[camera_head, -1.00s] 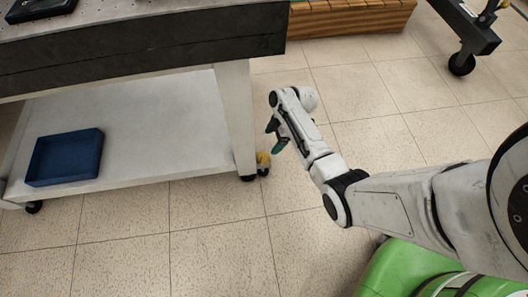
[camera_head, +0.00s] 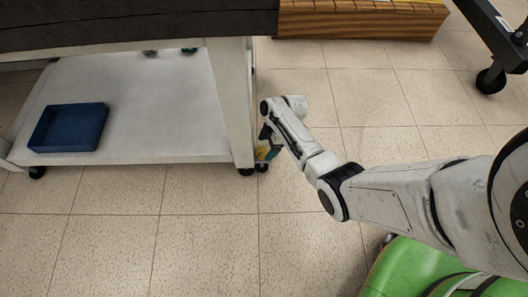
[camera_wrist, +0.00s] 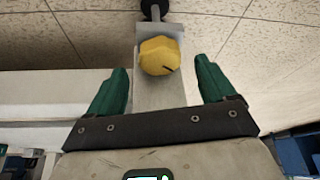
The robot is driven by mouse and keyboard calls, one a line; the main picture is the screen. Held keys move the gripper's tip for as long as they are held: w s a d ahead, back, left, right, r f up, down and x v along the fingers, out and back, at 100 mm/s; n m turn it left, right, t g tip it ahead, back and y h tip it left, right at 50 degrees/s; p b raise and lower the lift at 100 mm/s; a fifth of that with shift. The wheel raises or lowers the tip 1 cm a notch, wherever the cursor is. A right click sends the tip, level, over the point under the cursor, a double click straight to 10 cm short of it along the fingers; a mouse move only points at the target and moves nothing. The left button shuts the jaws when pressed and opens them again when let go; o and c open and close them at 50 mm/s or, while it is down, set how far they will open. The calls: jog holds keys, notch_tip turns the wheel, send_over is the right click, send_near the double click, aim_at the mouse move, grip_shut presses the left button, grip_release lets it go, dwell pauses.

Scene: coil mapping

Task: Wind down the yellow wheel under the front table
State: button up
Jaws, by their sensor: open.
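The yellow wheel (camera_wrist: 159,56) is a rounded knob with a dark mark on its face, at the foot of a table leg. In the wrist view it sits in the upper middle, between and beyond the two green fingers of my gripper (camera_wrist: 157,88). The gripper is open, with the wheel apart from both fingers. In the head view the yellow wheel (camera_head: 262,153) is partly hidden by my gripper (camera_head: 268,142), just right of the leg's base. The front table (camera_head: 235,105) has a white leg and a dark top edge.
A blue tray (camera_head: 70,127) lies on the table's white lower shelf (camera_head: 160,130). A black caster (camera_head: 246,171) is under the leg. A wooden bench (camera_head: 360,20) and a wheeled stand (camera_head: 490,78) are at the back right. The tiled floor in front is clear.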

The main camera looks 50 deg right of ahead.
aim_at(262, 153)
jog(key=shift+b+x, duration=0.55)
jog(key=shift+x, duration=0.9)
jog(key=shift+w, duration=0.1)
jog(key=shift+r, duration=0.1)
jog(key=c, duration=1.1)
